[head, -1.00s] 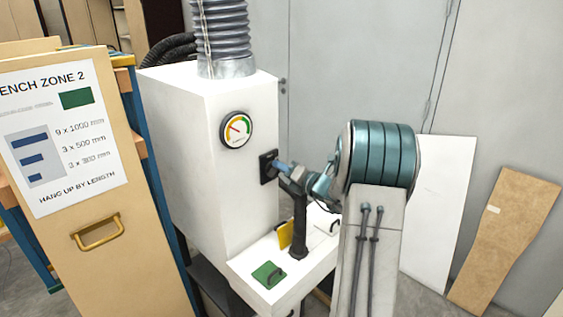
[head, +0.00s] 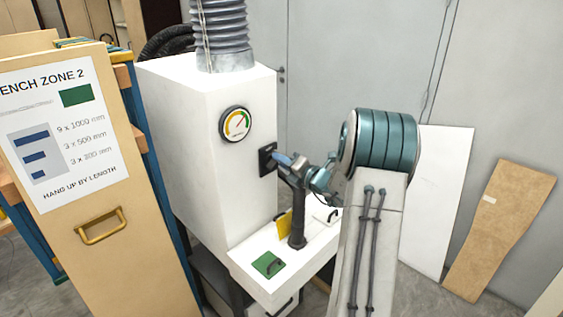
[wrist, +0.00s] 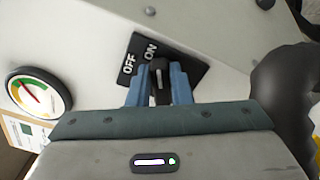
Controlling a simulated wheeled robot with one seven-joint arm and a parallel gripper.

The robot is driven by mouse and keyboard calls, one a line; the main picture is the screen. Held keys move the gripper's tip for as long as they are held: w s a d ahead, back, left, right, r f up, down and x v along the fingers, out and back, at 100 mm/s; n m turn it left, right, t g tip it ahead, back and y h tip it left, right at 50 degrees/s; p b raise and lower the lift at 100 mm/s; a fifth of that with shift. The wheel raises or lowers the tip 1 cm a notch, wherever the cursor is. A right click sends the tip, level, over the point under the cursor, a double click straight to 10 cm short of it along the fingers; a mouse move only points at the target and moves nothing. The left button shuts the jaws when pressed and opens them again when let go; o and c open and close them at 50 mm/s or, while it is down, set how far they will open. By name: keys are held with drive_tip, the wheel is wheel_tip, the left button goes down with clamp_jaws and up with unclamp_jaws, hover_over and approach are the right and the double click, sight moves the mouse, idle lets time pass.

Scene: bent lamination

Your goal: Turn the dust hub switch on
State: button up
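The dust hub switch is a black plate (head: 265,160) on the white cabinet's face in the head view. In the wrist view the plate (wrist: 185,66) carries white OFF and ON labels. Its dark lever (wrist: 160,77) stands between my blue fingers, beside the ON label. My gripper (wrist: 160,88) closes around the lever with little or no gap showing. In the head view my gripper (head: 281,160) reaches the plate from the right, and the lever is hidden there. A round gauge (head: 235,124) sits above left of the plate, its needle pointing up and right.
A white ledge (head: 253,288) juts out below the switch, with green, yellow and white handled pieces. A dark post (head: 298,215) stands close to my wrist. A tan panel (head: 100,180) with a sign is at left. White and brown boards lean on the right wall.

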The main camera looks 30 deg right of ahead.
drive_tip(key=shift+o, duration=1.4)
drive_tip(key=b+v, duration=0.3)
drive_tip(key=v, duration=1.1)
drive_tip(key=shift+w, duration=0.1)
